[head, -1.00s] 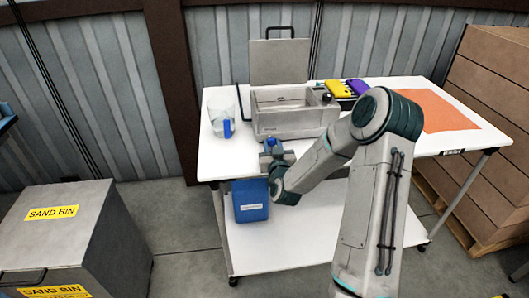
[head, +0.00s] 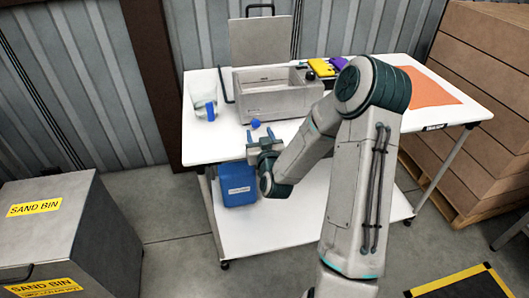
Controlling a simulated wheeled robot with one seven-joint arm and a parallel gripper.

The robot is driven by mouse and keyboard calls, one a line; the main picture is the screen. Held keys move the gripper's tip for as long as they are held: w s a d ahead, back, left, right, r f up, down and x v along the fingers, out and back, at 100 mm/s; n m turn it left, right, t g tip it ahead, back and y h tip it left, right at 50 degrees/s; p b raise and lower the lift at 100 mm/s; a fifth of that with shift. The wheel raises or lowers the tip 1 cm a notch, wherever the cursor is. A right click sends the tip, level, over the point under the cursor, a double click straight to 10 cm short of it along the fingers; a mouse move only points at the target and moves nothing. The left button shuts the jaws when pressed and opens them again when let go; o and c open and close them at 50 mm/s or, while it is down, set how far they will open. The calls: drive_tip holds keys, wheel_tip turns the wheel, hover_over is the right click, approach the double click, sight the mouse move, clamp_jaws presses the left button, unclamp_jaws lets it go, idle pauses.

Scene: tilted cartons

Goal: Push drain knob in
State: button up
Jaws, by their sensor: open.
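A grey metal bath (head: 276,103) stands on the white table with its lid (head: 264,40) raised at the back. A small blue knob (head: 255,123) shows low at the bath's front left; I take it as the drain knob. How far out it sits is too small to tell. A black knob (head: 310,75) is at the bath's right side.
A clear jug with a blue handle (head: 204,98) stands left of the bath. Yellow and purple items (head: 326,67) and an orange mat (head: 432,86) lie to the right. A blue container (head: 238,187) sits on the lower shelf. A sand bin (head: 60,235) stands at left.

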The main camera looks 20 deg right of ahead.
drive_tip(key=s+p, duration=0.2)
drive_tip(key=s, duration=0.4)
drive_tip(key=shift+s+a+r+p, duration=0.15)
drive_tip(key=shift+s+r+p, duration=0.05)
drive_tip(key=shift+r+p, duration=0.1)
drive_tip(key=shift+s+p, duration=0.1)
drive_tip(key=shift+p, duration=0.4)
drive_tip(key=p, duration=0.3)
drive_tip(key=shift+s+a, duration=0.1)
drive_tip(key=shift+s, duration=0.25)
drive_tip(key=p, duration=0.1)
drive_tip(key=s+p, duration=0.1)
drive_tip(key=p, duration=0.1)
drive_tip(key=shift+s+a+f+p, duration=0.1)
drive_tip(key=shift+s+f+p, duration=0.2)
